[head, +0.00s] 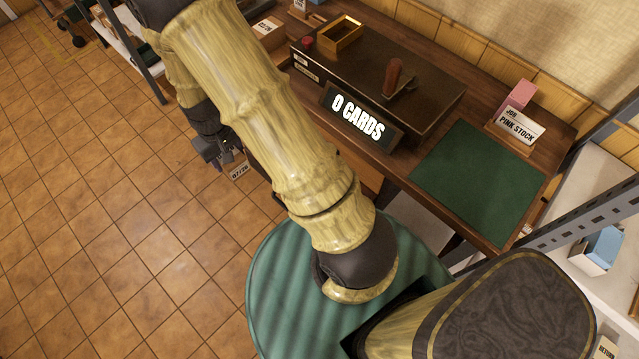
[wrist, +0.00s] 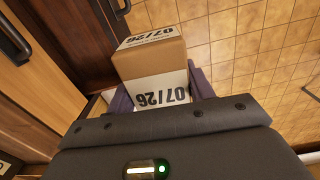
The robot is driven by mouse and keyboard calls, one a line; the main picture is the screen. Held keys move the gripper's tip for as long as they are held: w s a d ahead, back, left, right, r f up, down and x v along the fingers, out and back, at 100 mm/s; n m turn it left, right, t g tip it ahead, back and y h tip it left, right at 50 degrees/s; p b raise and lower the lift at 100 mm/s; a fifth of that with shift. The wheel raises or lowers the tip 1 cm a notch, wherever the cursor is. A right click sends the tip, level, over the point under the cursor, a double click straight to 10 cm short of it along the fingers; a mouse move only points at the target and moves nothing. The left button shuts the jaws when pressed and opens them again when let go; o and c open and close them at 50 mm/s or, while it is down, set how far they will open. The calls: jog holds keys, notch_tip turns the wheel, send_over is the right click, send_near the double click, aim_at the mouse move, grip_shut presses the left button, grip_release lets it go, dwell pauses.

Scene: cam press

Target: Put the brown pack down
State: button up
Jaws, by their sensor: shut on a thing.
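The brown pack (wrist: 150,58) is a small cardboard-coloured block with a white label reading 07/26. In the wrist view it sits between the two purple-grey fingers of my gripper (wrist: 158,84), which is shut on it. In the head view my gripper (head: 222,155) hangs beside the desk's left front side, above the tiled floor. The pack's labelled face (head: 238,172) shows just below it, partly hidden by the gripper and arm. I cannot tell the pack's exact height above the floor.
The wooden desk (head: 560,150) bears a dark press (head: 440,98) with a "0 CARDS" sign (head: 358,121), a brass tray (head: 343,36) and a green mat (head: 478,180). A "PINK STOCK" card (head: 517,126) stands behind the mat. Shelving (head: 570,192) stands right. The tiled floor (head: 120,220) at left is clear.

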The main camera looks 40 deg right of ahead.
jog(key=s+a+f+b, duration=0.3)
jog(key=f+b, duration=0.4)
jog(key=b, duration=0.3)
jog(key=shift+n, duration=0.4)
jog(key=shift+s, duration=0.1)
jog(key=w+d, duration=0.2)
jog(key=d, duration=0.8)
jog(key=w+d, duration=0.2)
jog(key=d, duration=0.8)
jog(key=f, duration=0.2)
jog(key=f+b, duration=0.1)
jog(key=f, duration=0.3)
jog(key=shift+s+a+f, duration=0.15)
jog(key=shift+a+f, duration=0.1)
jog(key=shift+a, duration=0.15)
jog(key=shift+f, duration=0.1)
